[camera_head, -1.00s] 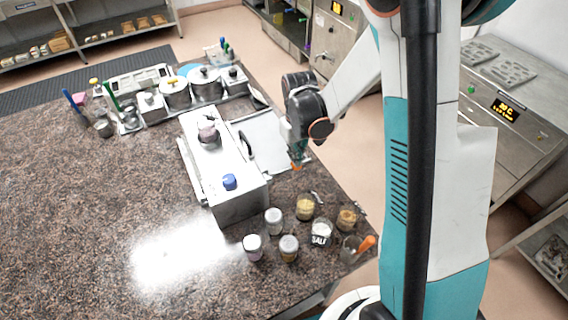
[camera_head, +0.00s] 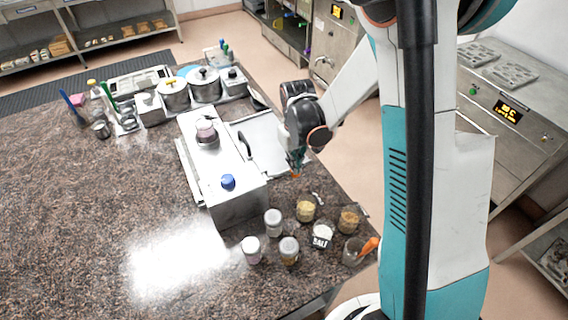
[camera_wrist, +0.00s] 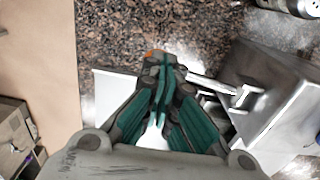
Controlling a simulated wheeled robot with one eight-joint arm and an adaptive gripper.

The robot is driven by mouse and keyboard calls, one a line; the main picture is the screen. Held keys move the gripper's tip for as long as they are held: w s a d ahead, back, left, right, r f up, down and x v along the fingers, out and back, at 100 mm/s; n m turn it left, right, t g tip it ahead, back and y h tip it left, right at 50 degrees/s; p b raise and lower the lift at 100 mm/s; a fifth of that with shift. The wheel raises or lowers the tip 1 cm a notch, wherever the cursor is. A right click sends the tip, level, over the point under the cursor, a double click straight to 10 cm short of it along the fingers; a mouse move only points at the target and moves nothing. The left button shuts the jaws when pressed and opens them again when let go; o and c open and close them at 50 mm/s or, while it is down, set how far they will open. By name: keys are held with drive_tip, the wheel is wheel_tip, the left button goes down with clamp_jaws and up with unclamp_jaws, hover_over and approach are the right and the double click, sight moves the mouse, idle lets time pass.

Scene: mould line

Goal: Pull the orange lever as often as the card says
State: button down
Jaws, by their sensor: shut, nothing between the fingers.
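My gripper (camera_head: 296,170) is shut and empty, pointing down beside the right side of a long metal box (camera_head: 238,205). In the wrist view its closed fingertips (camera_wrist: 164,66) are beside a small orange piece (camera_wrist: 150,53), which looks like the end of the orange lever, mostly hidden by the fingers. A metal bar (camera_wrist: 210,84) runs from the box (camera_wrist: 270,85) towards the fingertips. Whether the fingers touch the lever I cannot tell. The box carries a blue knob (camera_head: 228,181) and a clear-domed part (camera_head: 206,131). I cannot make out a card with a number.
Several jars, one labelled SALT (camera_head: 322,236), stand in front of the box, with a glass holding an orange-handled tool (camera_head: 368,244). A pale tray (camera_head: 270,150) lies behind my gripper. Pots (camera_head: 173,93) stand at the back. The granite counter (camera_head: 90,210) is clear at left.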

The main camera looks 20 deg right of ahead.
drive_tip(key=shift+r, duration=0.1)
wheel_tip(320, 180, up, 13)
drive_tip(key=p, duration=0.7)
drive_tip(key=shift+p, duration=0.4)
idle(0.3)
idle(1.0)
drive_tip(key=s+r+m+t+b, duration=0.1)
drive_tip(key=s+r+t+b, duration=0.25)
drive_tip(key=s+b, duration=0.5)
drive_tip(key=s+f+m+t+b, duration=0.1)
drive_tip(key=s+f+t+b, duration=0.2)
drive_tip(key=s+b, duration=0.6)
drive_tip(key=shift+s+f+t, duration=0.35)
drive_tip(key=shift+s+f, duration=0.1)
drive_tip(key=shift+f, duration=0.15)
